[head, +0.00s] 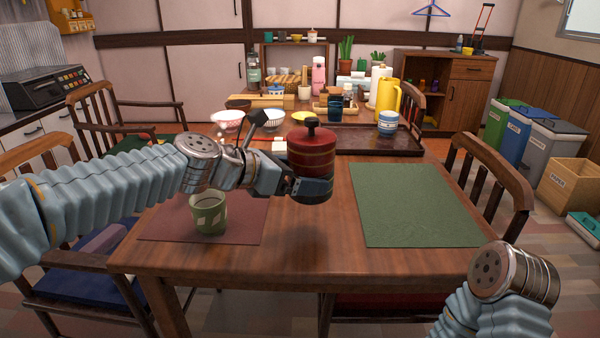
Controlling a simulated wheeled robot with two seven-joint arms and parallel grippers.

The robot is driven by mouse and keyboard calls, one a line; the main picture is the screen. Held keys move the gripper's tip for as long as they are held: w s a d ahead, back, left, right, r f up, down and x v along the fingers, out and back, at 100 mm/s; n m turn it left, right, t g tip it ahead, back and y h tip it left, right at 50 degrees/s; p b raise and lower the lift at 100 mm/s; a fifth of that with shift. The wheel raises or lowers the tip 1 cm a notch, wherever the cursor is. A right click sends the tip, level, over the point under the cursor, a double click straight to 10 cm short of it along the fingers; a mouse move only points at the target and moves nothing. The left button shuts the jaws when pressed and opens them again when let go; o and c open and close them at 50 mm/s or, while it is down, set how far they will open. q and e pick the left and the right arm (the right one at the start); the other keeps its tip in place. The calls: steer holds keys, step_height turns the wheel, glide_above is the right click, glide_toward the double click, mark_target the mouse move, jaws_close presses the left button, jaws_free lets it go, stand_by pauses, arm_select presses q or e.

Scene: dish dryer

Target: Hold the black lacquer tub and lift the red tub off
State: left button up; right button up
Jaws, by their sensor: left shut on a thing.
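My left gripper (311,187) comes in from the left and is shut around this lower dark part, below the red wall. The stack shows over the near middle of the table; I cannot tell whether its base touches the wood. My right arm shows only at the lower right, and its gripper is out of view.
A green cup (208,214) stands on a dark red placemat (155,228) below my left arm. A green placemat (414,204) lies bare at the right. Chairs flank the table.

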arm_select(q)
steer(key=shift+f+b, duration=1.7)
steer(key=shift+f, duration=0.6)
steer(key=shift+f+b, duration=1.05)
steer(key=shift+f, duration=0.3)
steer(key=shift+f, duration=0.45)
